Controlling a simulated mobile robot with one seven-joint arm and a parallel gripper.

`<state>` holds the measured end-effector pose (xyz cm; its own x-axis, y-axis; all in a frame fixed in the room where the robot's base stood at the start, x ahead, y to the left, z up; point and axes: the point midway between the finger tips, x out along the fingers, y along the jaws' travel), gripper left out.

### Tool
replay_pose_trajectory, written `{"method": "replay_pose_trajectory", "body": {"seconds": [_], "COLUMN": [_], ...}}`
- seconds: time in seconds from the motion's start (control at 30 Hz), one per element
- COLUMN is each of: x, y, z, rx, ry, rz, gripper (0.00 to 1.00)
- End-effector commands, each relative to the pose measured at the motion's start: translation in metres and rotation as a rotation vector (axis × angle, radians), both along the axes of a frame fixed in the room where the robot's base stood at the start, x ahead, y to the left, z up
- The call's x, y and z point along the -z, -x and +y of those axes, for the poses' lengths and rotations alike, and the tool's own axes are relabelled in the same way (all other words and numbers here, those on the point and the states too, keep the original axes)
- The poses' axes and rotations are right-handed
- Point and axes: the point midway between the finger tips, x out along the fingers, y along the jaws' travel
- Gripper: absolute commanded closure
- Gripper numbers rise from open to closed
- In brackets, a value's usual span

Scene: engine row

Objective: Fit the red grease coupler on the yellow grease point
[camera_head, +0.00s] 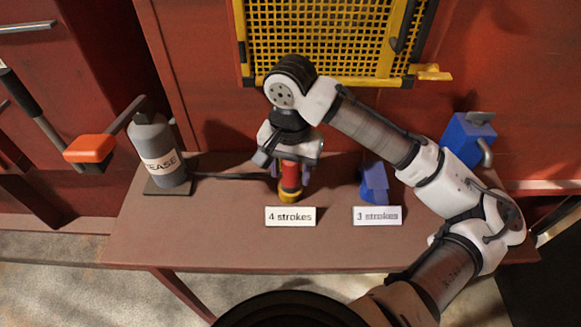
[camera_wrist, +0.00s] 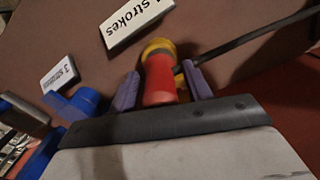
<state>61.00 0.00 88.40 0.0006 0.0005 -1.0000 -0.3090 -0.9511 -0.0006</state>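The red grease coupler (camera_head: 291,176) stands upright on the yellow grease point (camera_head: 288,197), behind the "4 strokes" label. In the wrist view the red coupler (camera_wrist: 159,80) has its far end against the yellow point (camera_wrist: 158,46); how fully it is seated I cannot tell. My gripper (camera_head: 290,170) is above and around the coupler, pointing down. In the wrist view my gripper (camera_wrist: 160,70) has its purple fingers on both sides of the coupler, with narrow gaps showing. It looks open. The coupler's top is hidden by the gripper.
A grey grease pump (camera_head: 160,150) with an orange-ended lever (camera_head: 90,148) stands at left; a dark hose (camera_head: 235,176) runs from it towards the coupler. A blue fitting (camera_head: 374,183) stands right, behind the "3 strokes" label (camera_head: 377,215). A yellow grille (camera_head: 325,40) is behind.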

Motion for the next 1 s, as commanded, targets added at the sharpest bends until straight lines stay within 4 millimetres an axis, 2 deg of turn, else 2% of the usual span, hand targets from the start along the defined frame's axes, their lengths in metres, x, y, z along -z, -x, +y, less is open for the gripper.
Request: {"method": "replay_pose_trajectory", "body": {"seconds": [0.27,0.43,0.57,0.8,1.0], "x": [0.000,-0.012,-0.037,-0.094,-0.125], "y": [0.000,0.000,-0.001,-0.001,0.000], "z": [0.000,0.000,0.000,-0.001,0.000], "rx": [0.000,0.000,0.000,0.002,0.001], "ry": [0.001,0.001,0.002,0.004,0.003], "rz": [0.001,0.000,-0.003,-0.003,-0.001], "gripper": [0.47,0.47,0.47,0.47,0.47]}}
